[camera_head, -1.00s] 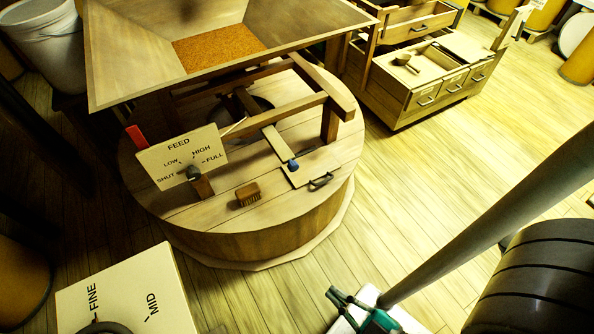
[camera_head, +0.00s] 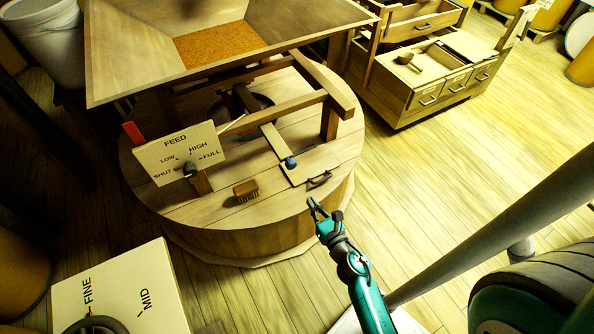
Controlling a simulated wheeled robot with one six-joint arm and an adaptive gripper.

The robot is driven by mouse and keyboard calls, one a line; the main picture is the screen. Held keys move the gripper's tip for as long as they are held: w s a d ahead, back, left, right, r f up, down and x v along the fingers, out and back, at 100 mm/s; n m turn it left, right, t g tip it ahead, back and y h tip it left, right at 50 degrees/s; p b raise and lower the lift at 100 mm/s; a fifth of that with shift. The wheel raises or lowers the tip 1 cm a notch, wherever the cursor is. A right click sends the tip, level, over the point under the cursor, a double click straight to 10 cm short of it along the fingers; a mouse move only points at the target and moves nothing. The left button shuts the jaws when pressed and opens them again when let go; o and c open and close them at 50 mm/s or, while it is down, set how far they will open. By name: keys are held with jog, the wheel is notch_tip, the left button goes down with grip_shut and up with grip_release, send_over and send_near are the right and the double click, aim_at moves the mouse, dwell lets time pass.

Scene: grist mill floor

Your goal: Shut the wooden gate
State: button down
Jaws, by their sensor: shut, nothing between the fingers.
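A flat wooden panel (camera_head: 318,163) with a dark bar handle (camera_head: 319,179) lies on the top of the round wooden millstone case, near its right front edge. A narrow wooden slat (camera_head: 273,142) with a blue knob (camera_head: 290,163) runs from under the frame onto this panel. I cannot tell for certain which of these is the gate. My gripper (camera_head: 316,207) is shut and empty, close to the front right rim of the case. In the picture it sits just below the handle, apart from it.
The round case (camera_head: 240,240) carries a brush (camera_head: 246,190), a FEED dial board (camera_head: 180,153) and a wooden hopper (camera_head: 140,60) on a frame. A FINE/MID box (camera_head: 130,290) stands front left. A drawer cabinet (camera_head: 430,95) is behind right. The floor (camera_head: 430,180) between is clear.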

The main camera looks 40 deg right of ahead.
jog(key=d, duration=0.1)
send_near(279, 149)
jog(key=shift+s+f+n, duration=0.35)
jog(key=shift+s+n, duration=0.05)
jog(key=shift+s, duration=0.4)
jog(key=shift+w, duration=0.1)
jog(key=x, duration=0.7)
jog(key=r+x, duration=0.1)
jog(key=x, duration=0.3)
jog(key=shift+w, duration=0.2)
jog(key=shift+w+r, duration=0.15)
jog(key=shift+w, duration=0.1)
jog(key=shift+s, duration=0.1)
